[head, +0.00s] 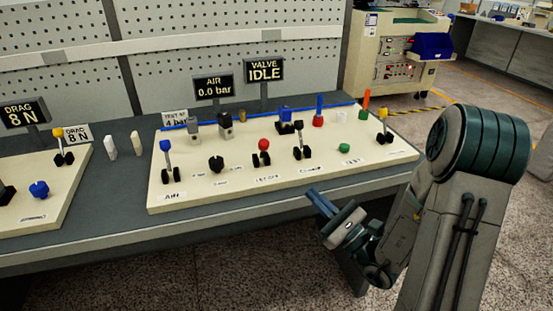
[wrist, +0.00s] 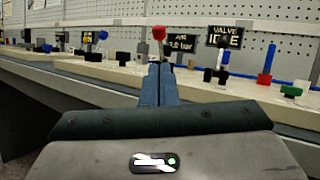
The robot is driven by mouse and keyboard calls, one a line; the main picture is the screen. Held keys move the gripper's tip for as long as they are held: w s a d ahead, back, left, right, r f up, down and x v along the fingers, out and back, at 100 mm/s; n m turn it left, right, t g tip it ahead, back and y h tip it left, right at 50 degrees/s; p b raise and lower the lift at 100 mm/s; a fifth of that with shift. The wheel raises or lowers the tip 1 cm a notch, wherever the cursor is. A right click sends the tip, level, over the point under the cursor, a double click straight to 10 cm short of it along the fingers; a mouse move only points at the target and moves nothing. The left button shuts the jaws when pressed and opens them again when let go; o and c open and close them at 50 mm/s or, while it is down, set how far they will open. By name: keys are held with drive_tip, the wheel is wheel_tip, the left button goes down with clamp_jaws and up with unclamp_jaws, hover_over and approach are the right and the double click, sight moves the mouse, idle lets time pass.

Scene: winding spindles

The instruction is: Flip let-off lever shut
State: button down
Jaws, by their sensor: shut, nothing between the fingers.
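The let-off lever (head: 264,146) has a red ball on a short stalk between black pivot blocks, behind a label that seems to read LET-OFF. It stands roughly upright on the cream panel (head: 205,197). My gripper (head: 313,194) is shut and empty, in front of the bench edge, to the right of and nearer than the lever, and apart from it. In the wrist view the closed fingers (wrist: 160,75) point at the panel, with the red ball (wrist: 159,33) just above their tips. The fingers hide the lever's base there.
A blue-ball lever (head: 166,147) and black knob (head: 216,164) stand left of the let-off lever. Signs reading AIR 0.0 bar (head: 213,86) and VALVE IDLE (head: 264,69) rise behind.

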sight(264, 145)
drive_tip(key=shift+a, duration=0.1)
drive_tip(key=p+x, duration=0.1)
drive_tip(key=x, duration=1.3)
drive_tip(key=shift+p, duration=0.3)
